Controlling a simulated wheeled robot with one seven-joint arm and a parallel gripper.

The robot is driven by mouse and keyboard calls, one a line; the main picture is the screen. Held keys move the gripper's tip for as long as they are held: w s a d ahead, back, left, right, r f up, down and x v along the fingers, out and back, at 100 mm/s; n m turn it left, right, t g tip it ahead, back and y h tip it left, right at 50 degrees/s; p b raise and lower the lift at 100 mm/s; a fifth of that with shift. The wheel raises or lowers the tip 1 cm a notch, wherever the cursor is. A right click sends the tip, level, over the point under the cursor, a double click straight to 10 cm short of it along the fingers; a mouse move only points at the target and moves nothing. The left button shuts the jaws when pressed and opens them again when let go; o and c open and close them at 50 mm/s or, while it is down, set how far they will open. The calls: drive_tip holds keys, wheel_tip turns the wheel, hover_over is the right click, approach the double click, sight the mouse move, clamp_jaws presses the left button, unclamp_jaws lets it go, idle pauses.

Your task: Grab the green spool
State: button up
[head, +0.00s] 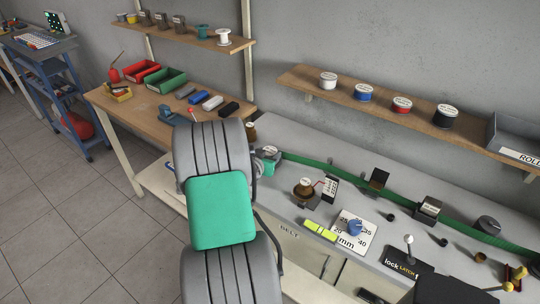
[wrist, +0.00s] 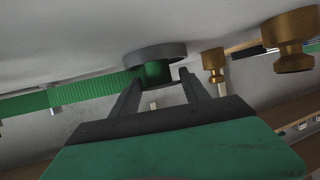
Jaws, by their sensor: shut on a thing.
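The green spool (wrist: 156,72) is between the fingertips of my gripper (wrist: 162,78) in the wrist view, with a wide grey disc at its end. The fingers are shut on its green middle, and the green belt (wrist: 95,88) runs up to it from the left. In the head view, a green piece with a pale top (head: 269,166) shows at the left end of the belt, just right of my arm. My arm hides most of my gripper there.
Two brass knobs, one small (wrist: 213,62) and one large (wrist: 291,46), stand right of my gripper. The grey bench (head: 309,232) carries several fixtures along the belt. A wooden shelf (head: 330,97) with several spools hangs above it.

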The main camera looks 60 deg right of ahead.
drive_tip(key=shift+c, duration=1.1)
